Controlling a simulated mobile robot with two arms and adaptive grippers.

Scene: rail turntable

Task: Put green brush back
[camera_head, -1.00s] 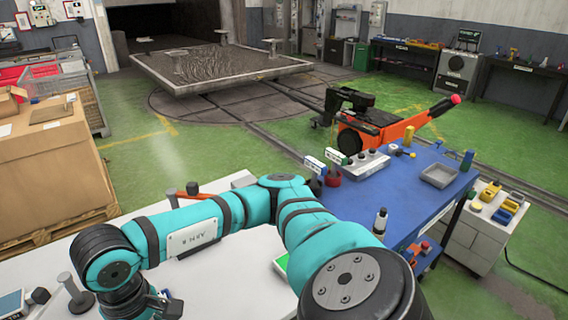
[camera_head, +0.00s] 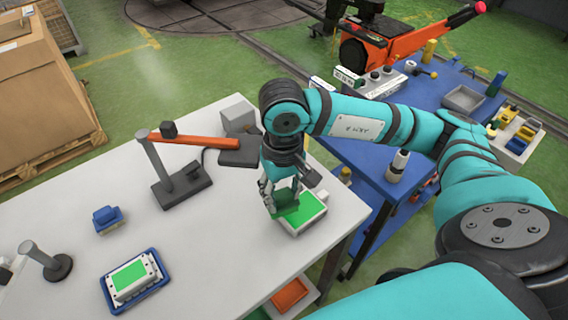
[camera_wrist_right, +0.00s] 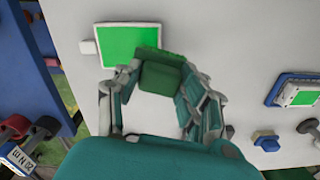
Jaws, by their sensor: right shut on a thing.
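My right gripper (camera_head: 279,192) is over the near right part of the white table and is shut on the green brush (camera_wrist_right: 160,72). In the wrist view the brush is a dark green block between the two fingers. In the head view the brush (camera_head: 286,198) is partly hidden by the fingers. Just beside and below it lies a white box with a bright green top (camera_head: 304,212), which also shows in the wrist view (camera_wrist_right: 120,42). I cannot tell whether the brush touches it. My left gripper is not in view.
On the white table (camera_head: 200,265) stand a blue brush-like block (camera_head: 107,219), a blue tray (camera_head: 158,275) holding a white-and-green device, and a stand with an orange arm (camera_head: 195,140). A blue workbench (camera_head: 365,150) is at right. The table's front middle is clear.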

